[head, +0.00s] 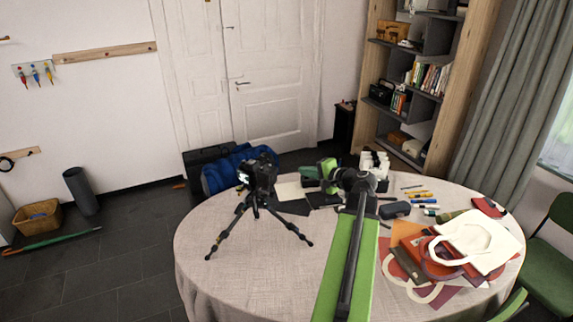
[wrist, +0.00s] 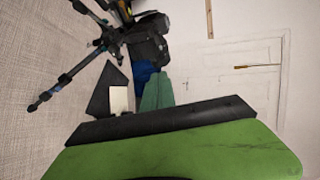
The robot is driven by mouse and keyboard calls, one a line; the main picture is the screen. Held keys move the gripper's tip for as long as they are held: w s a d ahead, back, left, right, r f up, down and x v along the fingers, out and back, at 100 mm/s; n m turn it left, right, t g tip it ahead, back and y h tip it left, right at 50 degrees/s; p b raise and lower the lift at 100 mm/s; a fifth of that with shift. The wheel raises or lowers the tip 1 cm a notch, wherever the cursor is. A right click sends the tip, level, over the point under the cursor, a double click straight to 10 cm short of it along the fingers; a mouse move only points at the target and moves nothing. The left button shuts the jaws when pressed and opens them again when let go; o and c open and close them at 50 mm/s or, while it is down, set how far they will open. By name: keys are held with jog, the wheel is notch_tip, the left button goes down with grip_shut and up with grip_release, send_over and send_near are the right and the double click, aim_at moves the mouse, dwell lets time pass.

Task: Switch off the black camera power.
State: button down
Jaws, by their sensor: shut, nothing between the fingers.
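The black camera (head: 262,174) stands on a tripod (head: 257,208) at the left part of the round table in the head view. A small bright patch shows on its left side. In the wrist view the camera (wrist: 150,42) appears dark near the top centre, with the tripod (wrist: 95,60) to its left. My gripper (head: 308,173) is to the right of the camera, with a visible space between them. In the wrist view its green fingers (wrist: 155,85) are together and empty, below the camera. The power switch cannot be made out.
The table (head: 215,240) has clear cloth at its front left. A pale sheet (head: 288,191) lies behind the tripod. A blue bag (head: 225,172) is beyond the table.

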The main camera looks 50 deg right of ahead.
aim_at(275, 162)
jog(key=b+x, duration=0.1)
jog(key=x, duration=0.3)
jog(key=b+x, duration=0.1)
jog(key=x, duration=0.4)
jog(key=r+b+x, duration=0.1)
jog(key=x, duration=0.3)
jog(key=shift+w+d+f, duration=0.1)
jog(key=shift+w+d, duration=0.15)
jog(key=shift+w, duration=0.15)
